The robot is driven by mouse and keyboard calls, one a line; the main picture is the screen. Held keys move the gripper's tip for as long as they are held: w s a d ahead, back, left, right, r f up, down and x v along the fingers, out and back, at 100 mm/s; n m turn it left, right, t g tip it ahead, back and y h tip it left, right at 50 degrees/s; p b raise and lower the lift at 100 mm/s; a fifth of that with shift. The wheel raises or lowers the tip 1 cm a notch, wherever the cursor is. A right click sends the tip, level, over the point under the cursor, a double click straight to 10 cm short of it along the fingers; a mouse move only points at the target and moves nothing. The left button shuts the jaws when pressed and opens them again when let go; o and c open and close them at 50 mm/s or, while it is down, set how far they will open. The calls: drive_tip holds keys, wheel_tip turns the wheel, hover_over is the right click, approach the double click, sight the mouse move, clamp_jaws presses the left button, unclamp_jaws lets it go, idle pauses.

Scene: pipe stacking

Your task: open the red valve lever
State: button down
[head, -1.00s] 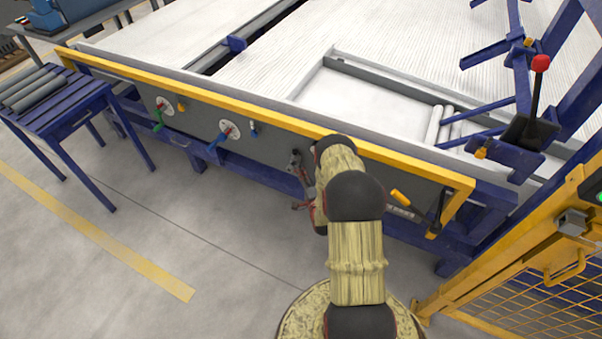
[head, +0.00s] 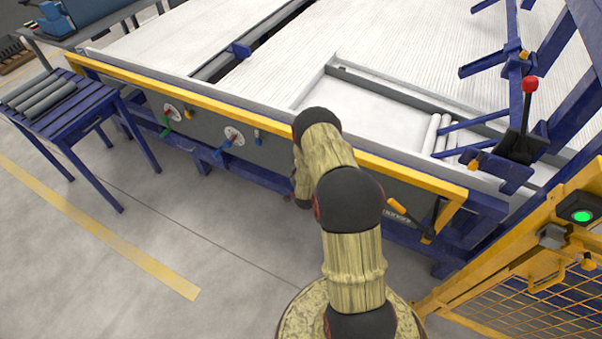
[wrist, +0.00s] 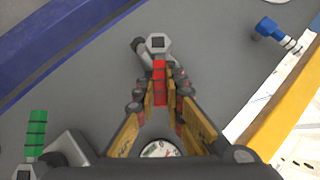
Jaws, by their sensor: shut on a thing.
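The red valve lever (wrist: 159,88) shows in the middle of the wrist view, running down from its grey hub (wrist: 158,43). My gripper (wrist: 161,82) is shut on the red lever, with one finger on each side of it. The fingers cover part of the lever's sides. In the head view my arm hides the red lever and the gripper fingers.
A green lever (wrist: 37,130) lies at the left of the wrist view and a blue one (wrist: 267,27) at the upper right. A yellow rail (head: 240,105) runs above the grey panel. A blue table with pipes (head: 85,98) stands left; open floor lies in front.

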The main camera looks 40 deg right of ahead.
drive_tip(key=n+g+p, duration=0.1)
drive_tip(key=w+a+r+n+g+p, duration=0.1)
drive_tip(key=g, duration=0.1)
drive_tip(key=shift+w+h, duration=0.3)
drive_tip(key=shift+h, duration=0.1)
drive_tip(key=shift+w+a+r+n+g+h+p, duration=0.1)
drive_tip(key=shift+w+n+g+h+p, duration=0.25)
drive_tip(key=shift+g+p, duration=0.45)
drive_tip(key=shift+w+a+n+g+h+p, duration=0.15)
drive_tip(key=shift+w+n+g+p, duration=0.3)
drive_tip(key=shift+g+p, duration=0.35)
drive_tip(key=c, duration=1.9)
unclamp_jaws()
drive_tip(key=shift+d, duration=0.1)
drive_tip(key=shift+o, duration=0.3)
drive_tip(key=shift+w, duration=0.1)
drive_tip(key=shift+r, duration=0.1)
drive_tip(key=v, duration=1.2)
